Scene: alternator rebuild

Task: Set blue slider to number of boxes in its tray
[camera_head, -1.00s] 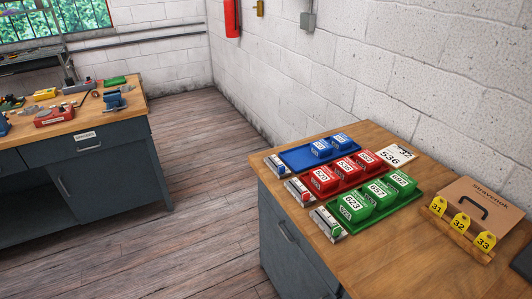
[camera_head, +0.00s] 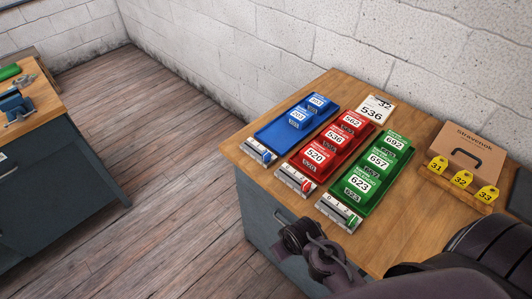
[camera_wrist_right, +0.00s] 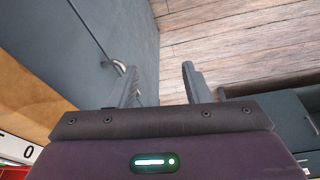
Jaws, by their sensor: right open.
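The blue tray (camera_head: 268,135) lies on the wooden bench and holds two blue boxes, one at its far end (camera_head: 319,103) and one near its middle (camera_head: 298,119). The blue slider (camera_head: 256,149) is a pale scale strip at the tray's near end. Its blue knob (camera_head: 268,157) stands towards the right end; its numbers are too small to read. My right gripper (camera_wrist_right: 159,78) is open and empty in the right wrist view, beside the cabinet front and over the floor. My right arm shows at the lower right of the head view. My left gripper is out of view.
A red tray (camera_head: 295,163) and a green tray (camera_head: 340,190), each with boxes and a slider, lie right of the blue one. A number card (camera_head: 375,108), a cardboard box (camera_head: 462,150) and yellow tags (camera_head: 461,179) stand farther right. A cabinet handle (camera_wrist_right: 119,67) juts out near my right gripper.

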